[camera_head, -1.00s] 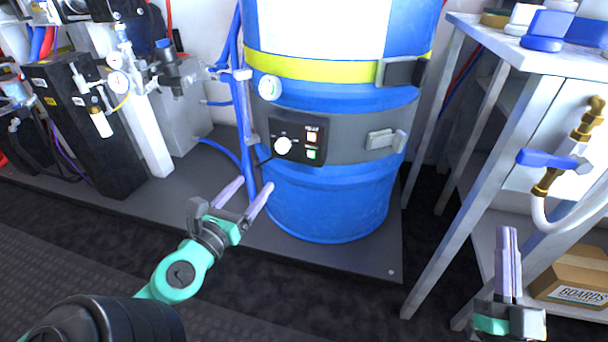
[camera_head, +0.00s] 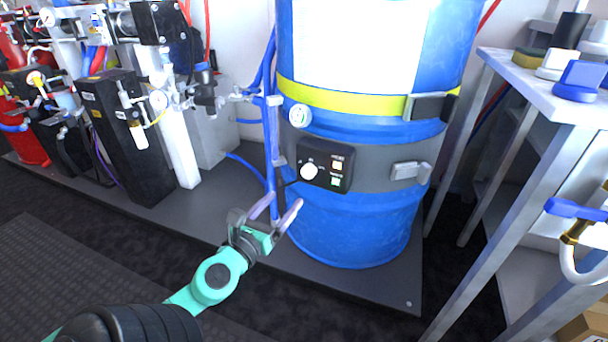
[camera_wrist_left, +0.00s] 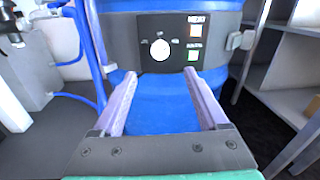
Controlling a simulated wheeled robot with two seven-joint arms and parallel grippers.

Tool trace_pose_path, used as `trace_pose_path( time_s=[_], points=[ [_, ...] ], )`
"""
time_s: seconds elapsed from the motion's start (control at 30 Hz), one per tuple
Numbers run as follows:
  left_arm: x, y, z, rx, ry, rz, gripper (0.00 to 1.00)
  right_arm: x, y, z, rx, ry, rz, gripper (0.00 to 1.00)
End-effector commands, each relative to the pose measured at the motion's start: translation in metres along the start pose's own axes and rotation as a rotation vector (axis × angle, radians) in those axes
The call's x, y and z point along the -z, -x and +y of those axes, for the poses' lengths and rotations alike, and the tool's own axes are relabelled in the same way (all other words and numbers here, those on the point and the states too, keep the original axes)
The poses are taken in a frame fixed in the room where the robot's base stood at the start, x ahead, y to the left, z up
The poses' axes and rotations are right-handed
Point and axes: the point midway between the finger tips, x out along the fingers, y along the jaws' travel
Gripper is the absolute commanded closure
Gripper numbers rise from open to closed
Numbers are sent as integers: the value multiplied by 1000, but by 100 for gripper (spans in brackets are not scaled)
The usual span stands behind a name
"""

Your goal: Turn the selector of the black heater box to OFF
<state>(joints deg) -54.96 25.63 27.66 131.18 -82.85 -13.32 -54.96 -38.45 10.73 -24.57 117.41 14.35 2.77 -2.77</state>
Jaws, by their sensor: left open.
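The black heater box (camera_head: 326,165) sits on the grey band around a blue drum. It carries a round white selector knob (camera_head: 309,171) at its left and two small lit switches at its right, one orange and one green. The left wrist view shows the box (camera_wrist_left: 176,43) and the knob (camera_wrist_left: 160,50) face on, beyond the fingers. The knob's exact pointing is too small to tell. My left gripper (camera_head: 279,209) is open and empty, just below and left of the box, not touching it. My right gripper is out of view.
The blue drum (camera_head: 350,225) stands on a dark grey platform (camera_head: 400,290). Blue hoses (camera_head: 271,120) run up its left side. A black pump unit (camera_head: 130,150) with gauges stands further left. A metal table (camera_head: 540,95) is at right. Space before the drum is clear.

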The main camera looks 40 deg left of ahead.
Motion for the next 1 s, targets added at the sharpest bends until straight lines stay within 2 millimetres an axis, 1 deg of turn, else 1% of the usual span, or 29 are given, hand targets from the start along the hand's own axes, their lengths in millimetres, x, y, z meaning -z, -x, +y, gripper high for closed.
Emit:
trace_pose_path(
  time_s=[0.03,0.1,0.27,0.37,0.4,0.5,0.6,0.73,0.93,0.97,1.0],
  points=[
    [-3,-6,-1,3,1,-2,24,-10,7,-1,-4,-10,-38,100],
    [-3,-13,-1,3,2,-3,24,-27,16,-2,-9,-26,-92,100],
    [-3,-28,-1,2,-1,-1,24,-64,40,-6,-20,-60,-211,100],
    [-5,-57,-2,6,-5,-5,24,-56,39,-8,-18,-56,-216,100],
    [-3,-68,-2,5,-4,-5,24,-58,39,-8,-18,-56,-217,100],
    [-2,-91,-1,3,-6,-4,24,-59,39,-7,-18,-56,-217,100],
    [0,-106,-1,2,-2,-3,24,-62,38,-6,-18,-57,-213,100],
    [0,-114,0,0,-3,-1,24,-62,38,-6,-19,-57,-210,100],
    [0,-115,0,0,-1,0,24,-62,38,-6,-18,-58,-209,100],
    [0,-115,0,0,-1,0,28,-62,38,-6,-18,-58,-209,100],
    [0,-115,0,0,-1,0,43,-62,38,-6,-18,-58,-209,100]
  ],
)
